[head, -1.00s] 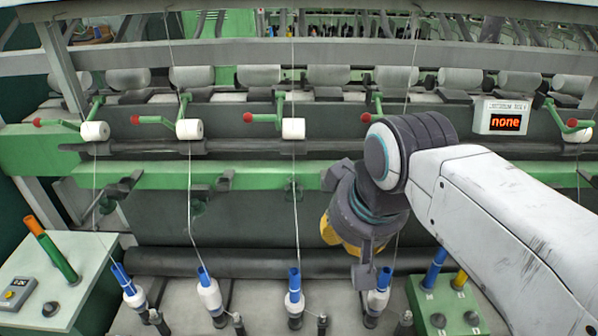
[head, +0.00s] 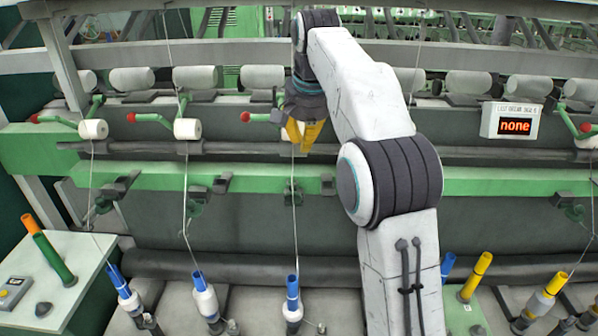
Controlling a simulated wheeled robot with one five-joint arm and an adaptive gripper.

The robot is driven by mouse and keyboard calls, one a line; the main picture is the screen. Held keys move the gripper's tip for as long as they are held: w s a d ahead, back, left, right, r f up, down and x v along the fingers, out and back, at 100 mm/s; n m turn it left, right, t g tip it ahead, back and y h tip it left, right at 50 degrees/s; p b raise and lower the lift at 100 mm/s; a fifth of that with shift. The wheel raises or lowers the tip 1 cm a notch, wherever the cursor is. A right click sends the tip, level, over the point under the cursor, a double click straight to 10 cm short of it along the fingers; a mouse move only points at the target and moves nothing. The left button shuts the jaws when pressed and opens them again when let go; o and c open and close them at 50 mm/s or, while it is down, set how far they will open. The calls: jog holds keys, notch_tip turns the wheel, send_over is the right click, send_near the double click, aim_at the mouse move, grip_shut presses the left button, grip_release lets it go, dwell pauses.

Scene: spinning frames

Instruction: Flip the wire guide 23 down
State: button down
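My gripper (head: 305,140), with yellow fingers, points down in front of the third roller position from the left. A red-knobbed green arm (head: 262,117) runs to that spot; its white roller is mostly hidden behind my fingers. Whether the fingers are apart or touch something is unclear. Small dark guide pieces sit along the green rail, including one below my gripper (head: 292,190), one to its left (head: 222,183) and one farther left (head: 118,188). A thread (head: 296,225) runs down past the piece below my gripper. No number is readable, so I cannot tell which is wire guide 23.
Bobbins with blue tops stand below, including one under my gripper (head: 292,300). Yellow-topped bobbins (head: 545,296) stand at the right. A white display (head: 511,120) reads "none". A side table (head: 75,258) stands at the left. My arm hides the middle-right.

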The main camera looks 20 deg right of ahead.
jog(key=p+x, duration=0.2)
jog(key=x, duration=0.8)
jog(key=shift+w+f+p, duration=0.15)
jog(key=shift+w+p, duration=0.1)
jog(key=shift+p, duration=0.1)
jog(key=shift+f, duration=0.1)
